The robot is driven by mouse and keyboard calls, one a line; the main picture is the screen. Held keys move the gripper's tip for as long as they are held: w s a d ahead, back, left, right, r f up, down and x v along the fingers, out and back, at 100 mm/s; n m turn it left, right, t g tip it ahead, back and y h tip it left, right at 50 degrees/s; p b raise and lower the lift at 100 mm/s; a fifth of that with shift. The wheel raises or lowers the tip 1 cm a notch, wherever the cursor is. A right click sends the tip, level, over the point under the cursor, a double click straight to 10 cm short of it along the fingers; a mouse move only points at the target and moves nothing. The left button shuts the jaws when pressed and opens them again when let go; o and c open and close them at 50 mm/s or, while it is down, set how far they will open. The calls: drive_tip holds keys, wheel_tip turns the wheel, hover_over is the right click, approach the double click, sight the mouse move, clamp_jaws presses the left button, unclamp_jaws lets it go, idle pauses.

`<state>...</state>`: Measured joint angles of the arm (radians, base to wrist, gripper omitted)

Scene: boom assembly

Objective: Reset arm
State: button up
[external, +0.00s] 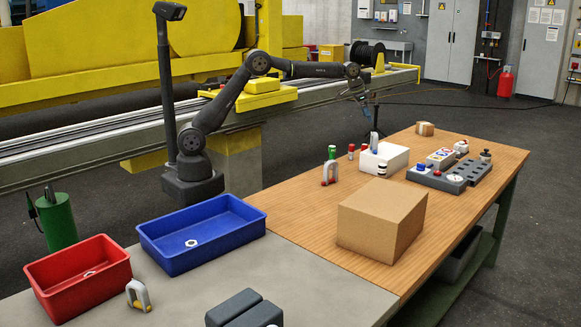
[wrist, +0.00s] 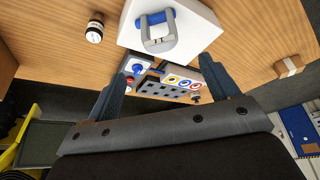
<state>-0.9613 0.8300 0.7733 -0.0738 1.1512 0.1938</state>
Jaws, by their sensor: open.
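My arm reaches from its base over the far side of the wooden table. My gripper (external: 362,94) hangs above the table, clear of everything on it. In the wrist view its two fingers (wrist: 166,78) are spread apart with nothing held between them. Beyond the fingertips is a white block (wrist: 190,30), with a grey shackle with a blue pin (wrist: 157,28) on it. The same white block (external: 392,161) stands on the table in the external view.
A large cardboard box (external: 382,218) stands on the table. A control panel (external: 440,176), a small box (external: 425,128) and a green-pinned shackle (external: 329,169) are also there. A blue bin (external: 205,248) and red bin (external: 80,285) are at the left.

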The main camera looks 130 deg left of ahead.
sight(375, 132)
drive_tip(key=x, duration=1.2)
drive_tip(key=shift+f, duration=0.4)
wheel_tip(375, 132, up, 3)
drive_tip(key=shift+r, duration=0.7)
